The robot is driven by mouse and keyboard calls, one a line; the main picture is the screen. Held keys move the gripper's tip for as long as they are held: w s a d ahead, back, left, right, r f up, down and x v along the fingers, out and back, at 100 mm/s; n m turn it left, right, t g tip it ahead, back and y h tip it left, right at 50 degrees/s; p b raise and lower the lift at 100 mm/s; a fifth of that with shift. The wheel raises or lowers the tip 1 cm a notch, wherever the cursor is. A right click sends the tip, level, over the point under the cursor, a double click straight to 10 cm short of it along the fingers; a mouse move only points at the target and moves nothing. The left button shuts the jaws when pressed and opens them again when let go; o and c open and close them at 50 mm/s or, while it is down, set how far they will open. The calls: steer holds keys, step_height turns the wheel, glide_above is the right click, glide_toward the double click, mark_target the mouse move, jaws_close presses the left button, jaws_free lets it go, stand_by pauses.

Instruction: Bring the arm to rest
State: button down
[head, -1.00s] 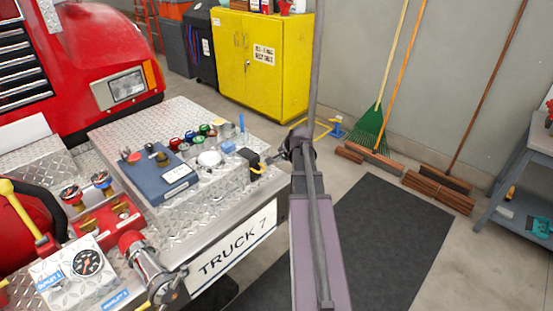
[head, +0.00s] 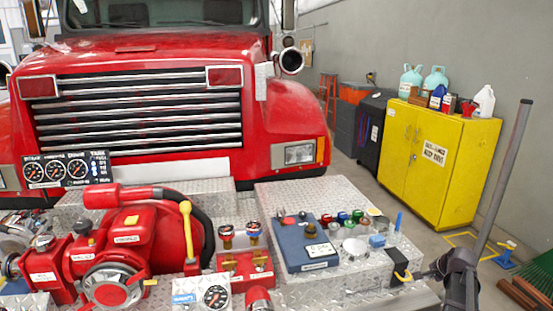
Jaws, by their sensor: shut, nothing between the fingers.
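My arm shows at the right edge of the head view. A dark grey link (head: 505,170) rises steeply, leaning a little right, to a blunt top end. It meets a dark joint (head: 461,265) low in the picture, just right of the bumper deck's corner. My gripper is not in view, so I cannot see its fingers.
A red fire truck (head: 160,90) stands behind a diamond-plate bumper deck (head: 330,190) carrying a red pump (head: 130,240), gauges and a blue case (head: 305,245). A yellow cabinet (head: 420,160) topped with bottles stands by the grey wall.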

steer(key=s+a+f+n+g, duration=0.1)
steer(key=s+a+n, duration=0.3)
steer(key=a, duration=0.8)
steer(key=s+a+f+n+g, duration=0.1)
steer(key=s+a+n+g, duration=0.2)
steer(key=a, duration=0.9)
steer(key=s+a+n+g, duration=0.2)
steer(key=s+a+n, duration=0.3)
steer(key=a+n, duration=0.3)
steer(key=shift+a+f+n, duration=0.4)
steer(key=shift+a, duration=1.9)
steer(key=shift+w, duration=0.1)
